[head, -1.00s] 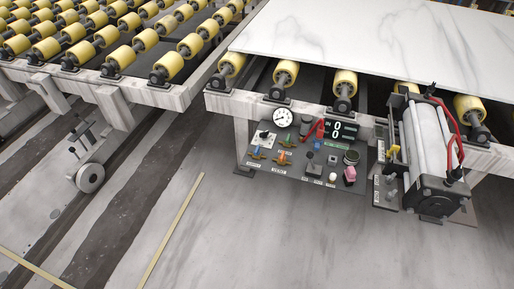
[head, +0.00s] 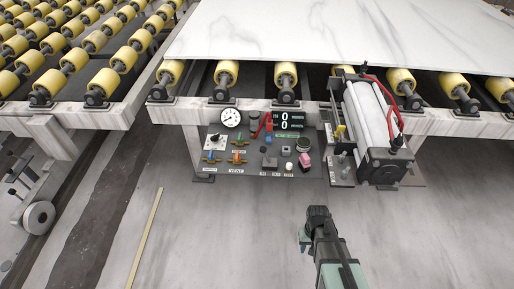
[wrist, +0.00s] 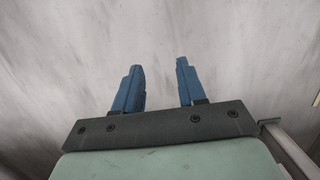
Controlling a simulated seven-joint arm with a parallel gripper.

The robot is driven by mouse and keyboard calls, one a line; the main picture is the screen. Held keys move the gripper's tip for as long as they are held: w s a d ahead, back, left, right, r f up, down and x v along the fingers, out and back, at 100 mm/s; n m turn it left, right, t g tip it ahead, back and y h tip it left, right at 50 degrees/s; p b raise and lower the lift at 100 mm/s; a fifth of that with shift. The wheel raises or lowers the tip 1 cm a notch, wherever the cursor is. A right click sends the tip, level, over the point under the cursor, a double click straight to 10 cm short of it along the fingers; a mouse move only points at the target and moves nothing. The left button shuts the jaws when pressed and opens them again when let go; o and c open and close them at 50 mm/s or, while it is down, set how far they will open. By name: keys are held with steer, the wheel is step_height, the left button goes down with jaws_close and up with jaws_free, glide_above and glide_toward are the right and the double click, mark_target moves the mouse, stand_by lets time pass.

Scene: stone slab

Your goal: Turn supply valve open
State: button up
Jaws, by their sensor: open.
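The control panel (head: 255,168) hangs on the front of the roller frame. At its left are small valves with blue and orange handles. A blue-handled valve (head: 210,156) sits above a label that seems to read SUPPLY; an orange-handled valve (head: 237,157) sits above one reading VENT. Which way the small handles are turned is hard to tell. My gripper (head: 303,240) is low and to the right of the valves, apart from the panel. In the wrist view its two blue fingers (wrist: 160,68) are spread with nothing between them, over bare grey floor.
The panel also holds a gauge (head: 231,118), a red lever (head: 263,124), a digital display (head: 289,121) and a pink knob (head: 305,160). A cylinder unit (head: 372,125) juts out to the right. A marble slab (head: 340,40) lies on yellow rollers. The floor before the panel is clear.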

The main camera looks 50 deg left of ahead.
steer(key=s+a+r+n+t+y, duration=0.15)
steer(key=a+r, duration=0.25)
steer(key=a, duration=0.8)
steer(key=a+r+n, duration=0.2)
steer(key=a+r, duration=0.2)
steer(key=a, duration=0.8)
step_height(320, 180, up, 17)
steer(key=m, duration=0.4)
glide_above(210, 153)
step_height(210, 153, down, 14)
steer(key=shift+r, duration=0.25)
jaws_close()
steer(key=shift+w, duration=0.1)
